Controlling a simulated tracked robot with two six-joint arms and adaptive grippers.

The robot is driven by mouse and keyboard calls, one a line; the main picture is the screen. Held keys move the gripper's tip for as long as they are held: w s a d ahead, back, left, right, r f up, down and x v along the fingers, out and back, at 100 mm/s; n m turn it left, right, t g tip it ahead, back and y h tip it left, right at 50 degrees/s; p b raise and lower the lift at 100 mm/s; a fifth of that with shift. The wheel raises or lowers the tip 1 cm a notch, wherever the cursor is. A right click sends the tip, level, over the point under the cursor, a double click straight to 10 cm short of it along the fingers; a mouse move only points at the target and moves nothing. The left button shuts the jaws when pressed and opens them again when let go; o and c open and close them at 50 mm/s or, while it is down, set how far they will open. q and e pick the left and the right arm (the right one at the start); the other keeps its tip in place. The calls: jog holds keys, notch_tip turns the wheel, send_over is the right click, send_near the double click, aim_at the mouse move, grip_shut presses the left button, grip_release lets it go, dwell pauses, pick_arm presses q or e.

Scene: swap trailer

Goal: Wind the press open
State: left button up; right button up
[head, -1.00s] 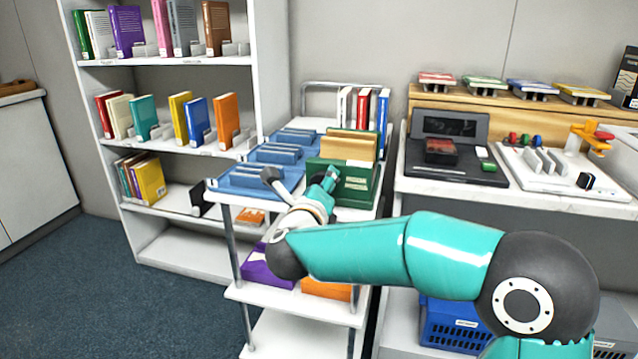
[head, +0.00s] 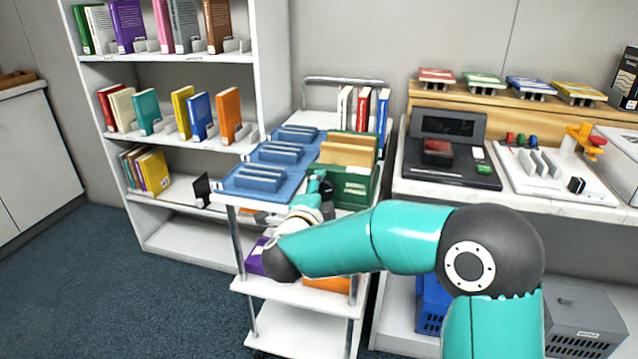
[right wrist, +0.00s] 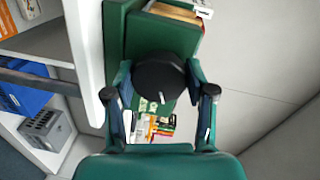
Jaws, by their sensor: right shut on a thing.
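The press is a dark green box (head: 357,189) with tan boards (head: 348,150) standing in it, on the top of the white cart. My right gripper (head: 318,186) is at its near left side. In the right wrist view my right gripper (right wrist: 158,72) has its two fingers on either side of a round black knob (right wrist: 160,82) in front of the green press body (right wrist: 117,35), and it is shut on this knob. A tan book edge (right wrist: 175,12) shows at the top of the press. The knob is hidden in the head view. My left gripper is not in view.
Blue trays (head: 255,180) line the cart's left side. Red, white and blue books (head: 363,108) stand behind the press. A bookshelf (head: 270,60) is at the left. A counter (head: 415,183) with a black device (head: 455,165) is at the right.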

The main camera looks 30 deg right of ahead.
jog(key=n+p, duration=0.4)
jog(key=n, duration=0.2)
jog(key=shift+p, duration=0.3)
jog(key=n+p, duration=0.2)
jog(key=n, duration=0.1)
jog(key=shift+f+n+h, duration=0.15)
jog(key=shift+n+h, duration=0.15)
jog(key=shift+h, duration=0.1)
jog(key=shift+f+n+g+p, duration=0.1)
jog(key=shift+n+g+p, duration=0.3)
jog(key=shift+f, duration=0.1)
jog(key=o, duration=1.2)
jog(key=shift+d, duration=0.1)
jog(key=shift+c, duration=0.2)
jog(key=v, duration=1.2)
